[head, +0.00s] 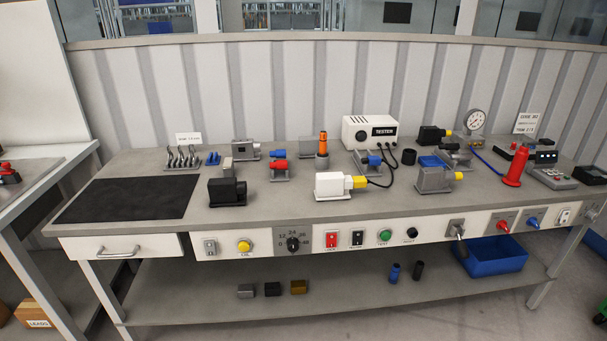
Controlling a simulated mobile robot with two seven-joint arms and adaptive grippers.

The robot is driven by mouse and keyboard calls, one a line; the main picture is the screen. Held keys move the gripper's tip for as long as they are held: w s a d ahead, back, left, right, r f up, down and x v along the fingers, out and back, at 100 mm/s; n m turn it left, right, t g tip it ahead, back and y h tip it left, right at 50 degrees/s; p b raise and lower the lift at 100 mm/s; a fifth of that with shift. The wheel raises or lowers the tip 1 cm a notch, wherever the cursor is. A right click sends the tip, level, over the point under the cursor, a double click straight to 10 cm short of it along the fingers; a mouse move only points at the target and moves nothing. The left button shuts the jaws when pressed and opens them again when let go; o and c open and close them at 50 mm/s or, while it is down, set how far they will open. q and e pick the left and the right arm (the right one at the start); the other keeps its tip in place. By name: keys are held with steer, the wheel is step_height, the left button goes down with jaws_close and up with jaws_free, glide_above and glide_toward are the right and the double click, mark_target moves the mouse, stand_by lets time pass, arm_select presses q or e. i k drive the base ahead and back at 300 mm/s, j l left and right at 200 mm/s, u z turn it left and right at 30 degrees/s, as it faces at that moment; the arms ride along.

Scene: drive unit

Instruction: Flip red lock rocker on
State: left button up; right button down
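The red lock rocker (331,240) sits on the white front panel of the workbench, left of a black rocker (358,238). A small label under it is too small to read surely. I cannot tell which way the red rocker is tipped. Neither of my grippers shows in the head view, and nothing touches the rocker.
Beside the rockers are a black rotary knob (293,244), a yellow button (244,246) and a green button (384,236). A lever (457,230) sticks out further right. The benchtop above holds a white tester (370,131) and several boxes. The drawer handle (118,252) protrudes at left.

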mark_target(331, 239)
steer(key=i+l+u, duration=0.1)
steer(key=l+u, duration=0.2)
steer(key=l, duration=0.7)
steer(key=l+u, duration=0.25)
steer(key=l, duration=0.7)
steer(key=k+l+z, duration=0.1)
steer(key=z, duration=0.35)
steer(key=k+l+z, duration=0.1)
steer(key=z, duration=0.4)
